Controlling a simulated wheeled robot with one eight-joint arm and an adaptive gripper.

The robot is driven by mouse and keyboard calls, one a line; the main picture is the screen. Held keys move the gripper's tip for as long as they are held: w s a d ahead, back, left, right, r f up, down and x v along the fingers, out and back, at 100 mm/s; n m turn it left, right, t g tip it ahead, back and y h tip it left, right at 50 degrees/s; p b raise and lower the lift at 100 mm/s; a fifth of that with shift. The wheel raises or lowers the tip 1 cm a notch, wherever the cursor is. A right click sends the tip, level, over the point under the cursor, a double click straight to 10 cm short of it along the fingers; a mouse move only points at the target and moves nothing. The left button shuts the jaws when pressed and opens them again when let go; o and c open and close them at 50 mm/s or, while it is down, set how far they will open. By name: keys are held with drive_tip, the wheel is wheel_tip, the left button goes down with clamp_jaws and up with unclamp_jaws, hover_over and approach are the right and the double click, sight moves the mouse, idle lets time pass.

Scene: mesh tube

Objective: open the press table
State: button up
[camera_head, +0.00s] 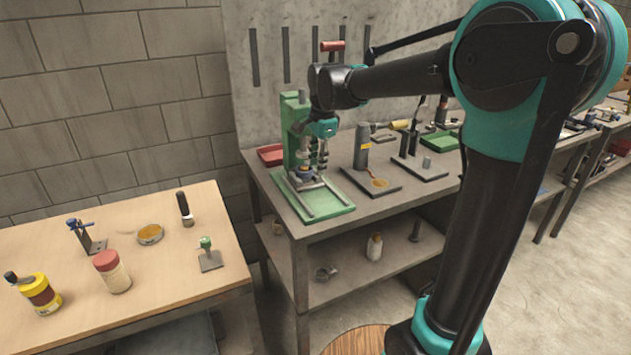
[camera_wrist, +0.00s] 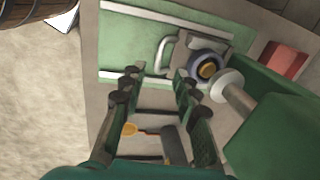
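The green press (camera_head: 292,125) stands on the grey workbench, its column behind a flat green base with pale rails. The press table, a small grey plate (camera_wrist: 188,42), sits on the base near the column, with a curved pale handle (camera_wrist: 164,52) on one side. A round dark and yellow part is on the plate under the press's pale ram (camera_wrist: 236,92). My gripper (camera_wrist: 158,78) is open and empty, its fingers apart in front of the handle in the wrist view. In the head view my gripper (camera_head: 319,152) hangs over the base, partly covering the press.
A red tray (camera_head: 271,154) lies left of the press; it also shows in the wrist view (camera_wrist: 286,60). A grey cylinder on a dark plate (camera_head: 372,181) stands to the right. A wooden table (camera_head: 130,290) with jars and small tools is at the left.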

sight(315, 186)
drive_tip(key=f, duration=0.4)
drive_tip(key=w+f, duration=0.1)
drive_tip(key=f, duration=0.2)
drive_tip(key=shift+a+f, duration=0.1)
drive_tip(key=shift+a, duration=0.2)
clamp_jaws()
